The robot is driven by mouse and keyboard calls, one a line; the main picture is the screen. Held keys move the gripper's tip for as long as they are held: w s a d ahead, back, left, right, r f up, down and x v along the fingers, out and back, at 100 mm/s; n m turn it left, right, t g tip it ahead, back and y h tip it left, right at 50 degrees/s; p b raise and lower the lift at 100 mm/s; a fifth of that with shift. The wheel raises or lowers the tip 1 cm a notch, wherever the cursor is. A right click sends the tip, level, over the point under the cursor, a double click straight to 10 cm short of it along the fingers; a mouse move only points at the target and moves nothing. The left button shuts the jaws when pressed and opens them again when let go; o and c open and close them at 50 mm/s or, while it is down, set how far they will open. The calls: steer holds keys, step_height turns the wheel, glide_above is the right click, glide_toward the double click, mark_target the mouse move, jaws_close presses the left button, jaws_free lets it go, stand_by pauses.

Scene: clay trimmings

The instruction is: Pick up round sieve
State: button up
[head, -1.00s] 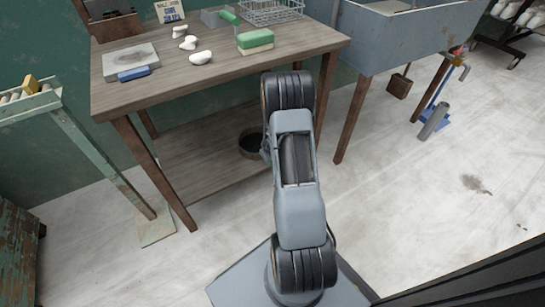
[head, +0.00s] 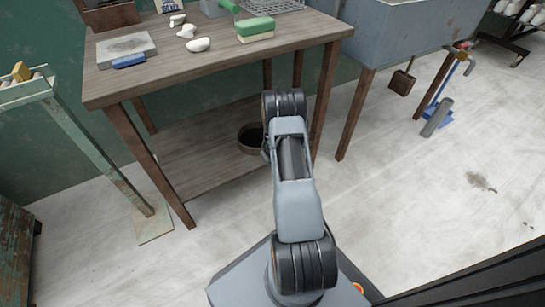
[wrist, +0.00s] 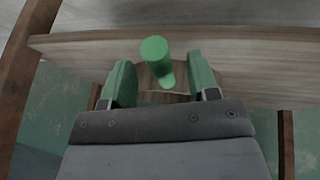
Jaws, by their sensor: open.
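A round, brown-rimmed thing with a dark inside, which looks like the round sieve (head: 250,139), rests on the lower shelf of the wooden table. My arm partly covers its right side in the head view. My gripper (wrist: 158,62) shows in the wrist view with its two green fingers apart. A short green cylinder (wrist: 155,52) shows between the fingers; I cannot tell what it belongs to or whether anything touches it. In the head view my gripper is hidden behind my arm.
The wooden table (head: 155,78) carries a green-and-cream block (head: 255,30), white lumps (head: 198,45) and a grey slab (head: 125,48). Its legs flank the lower shelf (head: 205,165). A grey-blue sink (head: 395,35) stands right. A pale green stand (head: 95,150) is left.

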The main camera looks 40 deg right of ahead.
steer(key=shift+x, duration=1.35)
steer(key=shift+c, duration=0.5)
jaws_close()
